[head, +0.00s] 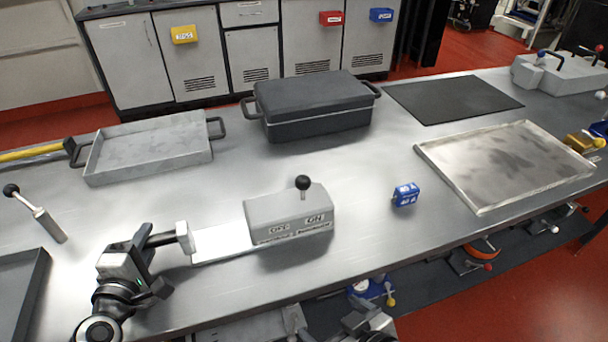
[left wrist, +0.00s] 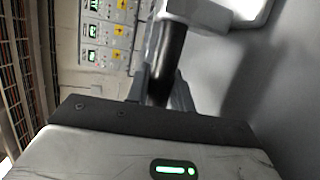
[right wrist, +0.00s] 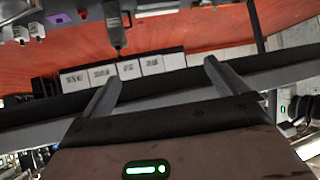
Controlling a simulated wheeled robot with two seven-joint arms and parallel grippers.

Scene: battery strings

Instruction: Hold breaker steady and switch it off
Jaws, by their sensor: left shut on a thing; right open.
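The breaker (head: 288,219) is a grey box with "GN" labels and a short upright lever topped by a black ball (head: 303,182). A pale flat plate (head: 222,243) runs from its left side to a light end block (head: 184,238) with a black bar handle (head: 160,240). My left gripper (head: 143,246) is shut on that handle, which also shows between its fingers in the left wrist view (left wrist: 165,62). My right gripper (right wrist: 160,78) is open and empty, apart from the breaker. In the head view my right arm shows low at the bottom edge, below the table's front edge.
A blue padlock-like block (head: 405,195) lies right of the breaker. Behind stand a dark lidded case (head: 312,105) and a grey tray (head: 150,148); a shallow metal tray (head: 437,160) is at right. A black-knobbed lever (head: 40,215) stands at far left.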

